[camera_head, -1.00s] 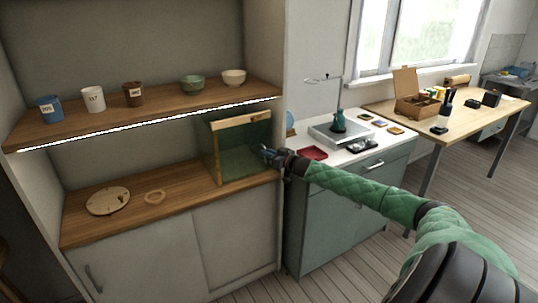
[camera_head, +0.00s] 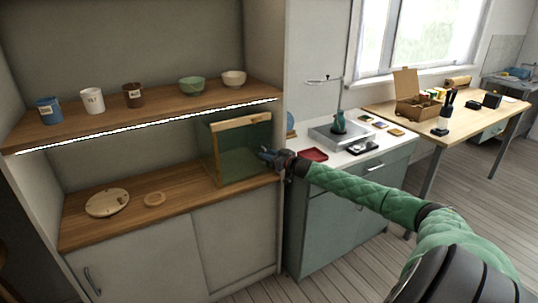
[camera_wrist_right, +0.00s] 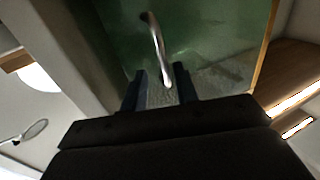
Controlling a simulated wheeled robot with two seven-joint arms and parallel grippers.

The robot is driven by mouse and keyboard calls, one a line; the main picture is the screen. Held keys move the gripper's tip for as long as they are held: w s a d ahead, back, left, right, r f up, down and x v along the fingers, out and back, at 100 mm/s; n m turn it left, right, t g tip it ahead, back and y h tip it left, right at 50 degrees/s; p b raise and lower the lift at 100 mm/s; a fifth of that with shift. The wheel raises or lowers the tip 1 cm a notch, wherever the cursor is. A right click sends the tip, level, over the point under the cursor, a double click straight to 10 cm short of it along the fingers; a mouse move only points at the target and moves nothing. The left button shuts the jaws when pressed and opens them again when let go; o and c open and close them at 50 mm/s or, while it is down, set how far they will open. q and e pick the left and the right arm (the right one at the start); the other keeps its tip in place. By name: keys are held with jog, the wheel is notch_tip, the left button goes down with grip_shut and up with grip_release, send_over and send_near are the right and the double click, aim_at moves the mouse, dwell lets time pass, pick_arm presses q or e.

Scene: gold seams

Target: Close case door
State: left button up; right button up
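The case (camera_head: 205,143) is a greenish glass box on the lower wooden shelf of the cabinet, at its right end. Its front door has a pale wooden top rail (camera_head: 241,120) and a green glass pane (camera_head: 238,152). In the head view the door looks nearly in line with the case front; I cannot tell if a gap is left. My right gripper (camera_head: 268,156) is at the door's right side. In the right wrist view a curved metal handle (camera_wrist_right: 158,48) stands on the pane, its near end between the parted fingers of my gripper (camera_wrist_right: 160,90). My left gripper is out of view.
Several cups and bowls stand on the upper shelf (camera_head: 150,109). A round wooden lid (camera_head: 107,203) and a small ring (camera_head: 154,200) lie left on the lower shelf. A green cabinet with a white top (camera_head: 309,140) is right of the case, below my right arm.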

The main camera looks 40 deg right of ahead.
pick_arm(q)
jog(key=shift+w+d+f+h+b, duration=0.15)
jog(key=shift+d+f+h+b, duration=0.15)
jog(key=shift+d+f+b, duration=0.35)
pick_arm(e)
jog(key=s, duration=0.7)
jog(key=shift+s+d, duration=0.2)
jog(key=shift+d, duration=0.25)
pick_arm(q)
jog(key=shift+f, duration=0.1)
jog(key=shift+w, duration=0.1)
